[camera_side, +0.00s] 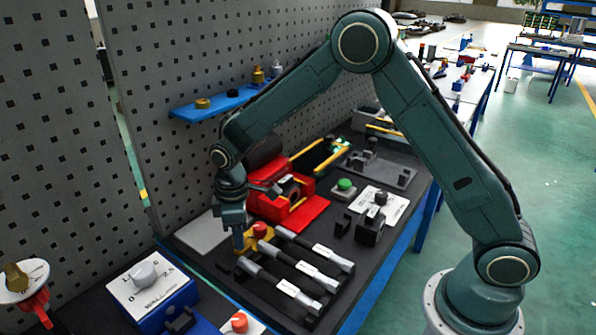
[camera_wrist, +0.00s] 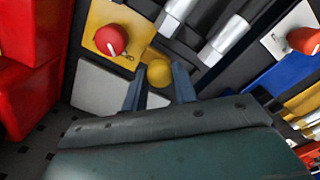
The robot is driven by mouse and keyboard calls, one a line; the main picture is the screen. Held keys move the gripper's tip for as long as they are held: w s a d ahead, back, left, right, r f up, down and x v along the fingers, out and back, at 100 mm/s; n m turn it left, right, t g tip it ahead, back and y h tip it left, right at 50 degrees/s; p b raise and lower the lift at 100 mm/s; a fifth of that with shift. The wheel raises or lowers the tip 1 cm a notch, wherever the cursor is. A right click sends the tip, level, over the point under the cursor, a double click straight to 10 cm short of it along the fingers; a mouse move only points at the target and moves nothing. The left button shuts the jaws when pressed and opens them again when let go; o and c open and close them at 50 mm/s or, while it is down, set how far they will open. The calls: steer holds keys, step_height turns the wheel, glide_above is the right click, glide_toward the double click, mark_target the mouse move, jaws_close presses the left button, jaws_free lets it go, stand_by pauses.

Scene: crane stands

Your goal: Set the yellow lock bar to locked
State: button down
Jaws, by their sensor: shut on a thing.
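My gripper (camera_side: 240,240) points down at the left end of the black lever panel, beside a yellow block with a red knob (camera_side: 259,230). In the wrist view my gripper (camera_wrist: 157,80) has its two fingers on either side of a rounded yellow piece (camera_wrist: 159,70), and is shut on it. This piece sits just below the yellow plate (camera_wrist: 92,17) that carries the red knob (camera_wrist: 111,39); it appears to be the lock bar's end. The rest of the bar and its set position cannot be made out.
Several black levers with silver grips (camera_side: 313,276) lie right of my gripper. A red machine (camera_side: 290,195) stands behind it. A blue dial box (camera_side: 155,288) is at front left. The grey pegboard (camera_side: 60,130) rises at left, with a blue shelf (camera_side: 215,103).

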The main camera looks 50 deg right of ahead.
steer(key=shift+d, duration=0.3)
steer(key=c, duration=1.1)
jaws_free()
steer(key=shift+a, duration=0.1)
steer(key=shift+r, duration=0.8)
step_height(320, 180, up, 12)
steer(key=shift+r, duration=0.15)
